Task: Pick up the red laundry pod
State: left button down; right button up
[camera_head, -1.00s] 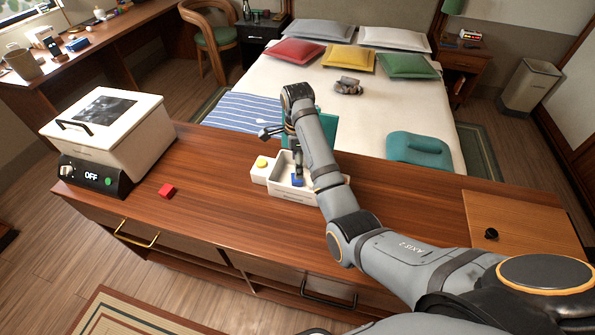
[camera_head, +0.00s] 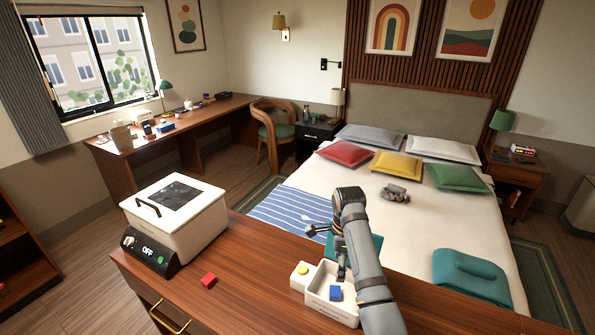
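The red laundry pod (camera_head: 208,281), a small red cube, lies on the wooden counter (camera_head: 255,285), right of the white lidded machine. Nothing covers it. My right arm reaches in from the bottom right, and its gripper (camera_head: 341,276) points down over the white tray (camera_head: 316,303), well to the right of the red pod. A blue cube (camera_head: 335,293) sits in that tray just below the gripper, which appears apart from it. The fingers are small and dark, partly hidden by my arm, so I cannot tell their opening. My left gripper is not in view.
The white machine (camera_head: 176,222) with an "OFF" display stands left of the pod. The counter between machine and tray is clear apart from the pod. A bed lies behind.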

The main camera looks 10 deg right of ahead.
aim_at(207, 281)
jog(key=k+j, duration=0.8)
